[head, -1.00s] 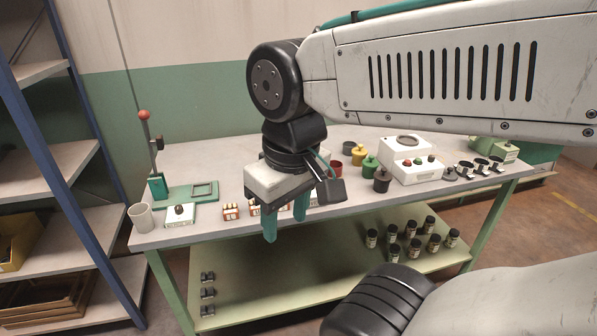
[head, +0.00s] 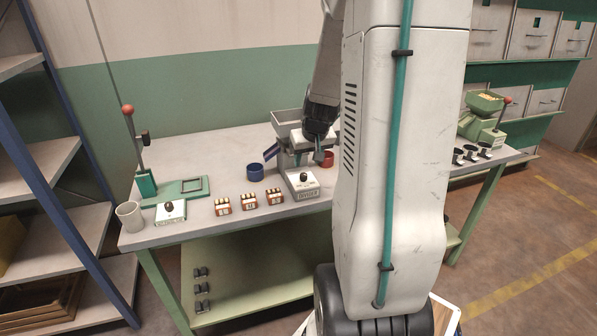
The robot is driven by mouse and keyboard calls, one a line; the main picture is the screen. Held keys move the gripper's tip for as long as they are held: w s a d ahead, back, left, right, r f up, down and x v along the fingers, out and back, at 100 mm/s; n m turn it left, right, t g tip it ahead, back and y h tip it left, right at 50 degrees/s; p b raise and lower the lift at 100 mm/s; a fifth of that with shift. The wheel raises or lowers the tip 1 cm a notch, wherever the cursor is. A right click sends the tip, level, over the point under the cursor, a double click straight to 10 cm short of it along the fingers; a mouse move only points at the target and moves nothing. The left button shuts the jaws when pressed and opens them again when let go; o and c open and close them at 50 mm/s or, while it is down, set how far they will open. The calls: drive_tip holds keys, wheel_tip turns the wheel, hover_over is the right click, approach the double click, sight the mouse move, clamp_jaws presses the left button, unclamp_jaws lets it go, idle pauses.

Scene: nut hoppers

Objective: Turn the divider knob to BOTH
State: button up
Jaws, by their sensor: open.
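The divider is a white box (head: 307,188) labelled DIVIDER at the table's front edge, below a grey hopper (head: 288,116). A dark knob (head: 304,177) stands on its top; its pointing direction is too small to read. My gripper (head: 316,158) is above and slightly behind the knob, near the hopper's right side, fingers pointing down. It is open and appears apart from the knob. My arm hides part of the hopper and the table to the right.
A blue cup (head: 255,172) and a red cup (head: 327,159) stand either side of the hopper. Several small boxes (head: 248,201) line the table's front. A second knob box (head: 171,212), a lever press (head: 180,190) and a grey cup (head: 130,216) stand left. A green grinder (head: 483,118) is right.

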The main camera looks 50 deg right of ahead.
sight(304, 175)
drive_tip(key=x, duration=0.8)
drive_tip(key=shift+d, duration=0.1)
clamp_jaws()
